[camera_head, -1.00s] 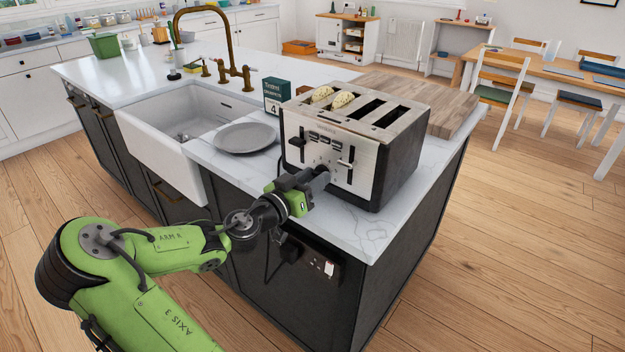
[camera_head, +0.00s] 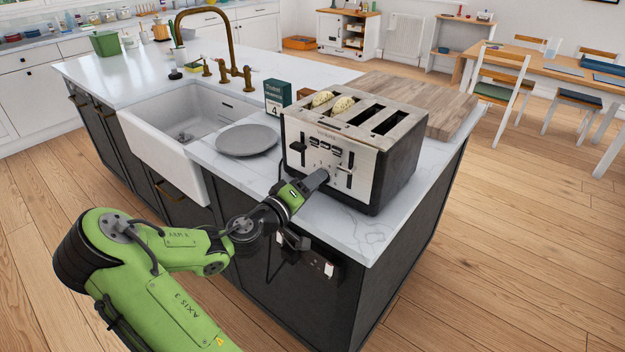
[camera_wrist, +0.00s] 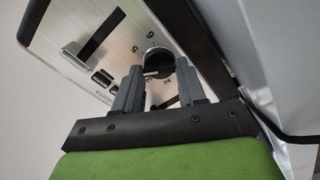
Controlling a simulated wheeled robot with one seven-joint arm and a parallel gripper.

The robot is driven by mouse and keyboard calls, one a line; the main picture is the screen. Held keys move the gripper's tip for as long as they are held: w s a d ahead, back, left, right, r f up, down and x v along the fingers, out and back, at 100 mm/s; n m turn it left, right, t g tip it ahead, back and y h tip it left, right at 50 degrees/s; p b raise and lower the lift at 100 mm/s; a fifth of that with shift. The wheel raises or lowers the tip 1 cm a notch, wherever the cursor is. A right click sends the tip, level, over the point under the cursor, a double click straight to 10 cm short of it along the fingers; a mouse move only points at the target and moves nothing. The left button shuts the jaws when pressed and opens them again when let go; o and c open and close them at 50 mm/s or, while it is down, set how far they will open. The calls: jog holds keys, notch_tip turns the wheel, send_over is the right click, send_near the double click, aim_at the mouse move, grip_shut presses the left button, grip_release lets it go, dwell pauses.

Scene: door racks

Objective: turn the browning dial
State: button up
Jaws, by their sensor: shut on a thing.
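The steel toaster (camera_head: 330,148) stands on the island worktop, with slices of bread (camera_head: 341,104) in its left slots. In the wrist view, the dark round browning dial (camera_wrist: 158,60) sits on the toaster's front panel (camera_wrist: 115,45), with printed numbers around it. My gripper (camera_wrist: 160,82) has its two grey fingers on either side of the dial and is shut on it. The wrist view is rolled, so the panel looks tilted. In the head view my gripper (camera_head: 318,178) is at the lower front of the toaster and hides the dial.
Levers (camera_head: 350,168) stick out of the toaster front beside my gripper. A grey plate (camera_head: 247,139), a green box (camera_head: 277,95) and a wooden board (camera_head: 440,92) are near the toaster. The sink (camera_head: 185,120) lies left. A socket (camera_head: 322,264) is on the island side below.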

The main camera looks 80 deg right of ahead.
jog(key=shift+n, duration=0.6)
jog(key=o, duration=1.1)
jog(key=shift+c, duration=0.2)
jog(key=p+v, duration=0.1)
jog(key=v, duration=1.4)
jog(key=shift+w+a+p, duration=0.25)
jog(key=shift+a+p, duration=0.1)
jog(key=shift+p, duration=0.05)
